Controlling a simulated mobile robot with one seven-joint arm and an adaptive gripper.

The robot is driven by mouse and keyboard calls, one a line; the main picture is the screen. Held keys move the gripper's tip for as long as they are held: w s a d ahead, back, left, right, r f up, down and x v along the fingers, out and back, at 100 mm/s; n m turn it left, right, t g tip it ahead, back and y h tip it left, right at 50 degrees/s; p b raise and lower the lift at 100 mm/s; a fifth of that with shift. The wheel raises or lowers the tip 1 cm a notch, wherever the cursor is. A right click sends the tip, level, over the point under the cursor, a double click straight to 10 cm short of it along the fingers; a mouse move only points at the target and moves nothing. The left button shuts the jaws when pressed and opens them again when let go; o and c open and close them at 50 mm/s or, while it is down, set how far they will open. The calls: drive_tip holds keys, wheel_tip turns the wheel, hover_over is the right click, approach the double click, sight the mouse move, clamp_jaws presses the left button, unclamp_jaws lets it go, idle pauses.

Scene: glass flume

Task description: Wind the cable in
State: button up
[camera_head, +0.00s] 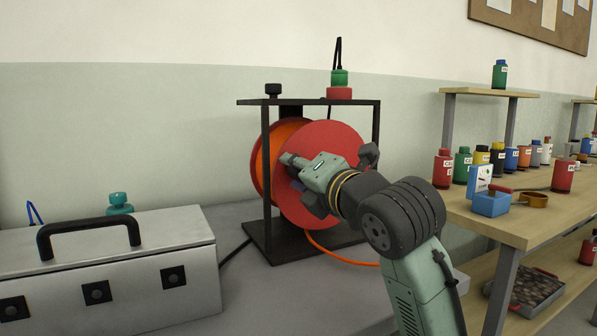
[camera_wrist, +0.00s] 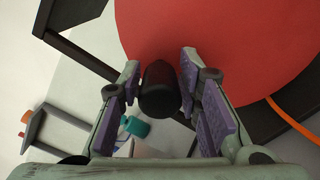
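A red-faced cable reel (camera_head: 327,150) with an orange far side stands upright in a black frame. Its red face fills much of the wrist view (camera_wrist: 230,50). A black crank knob (camera_wrist: 158,90) stands out from that face toward the wrist camera. In the head view my gripper (camera_head: 299,177) is in front of the reel and hides the crank. An orange cable (camera_head: 340,258) runs out from the reel's foot along the bench.
The frame's black base (camera_head: 258,240) stands on a grey bench (camera_head: 240,290). A grey case (camera_head: 105,265) with a black handle is at left, a teal-capped bottle (camera_head: 119,203) behind it. A red-and-green item (camera_head: 340,86) sits on the frame. A wooden shelf (camera_head: 535,222) with several bottles stands right.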

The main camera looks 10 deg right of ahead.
drive_tip(key=shift+o, duration=1.1)
drive_tip(key=v, duration=1.2)
drive_tip(key=shift+r, duration=0.1)
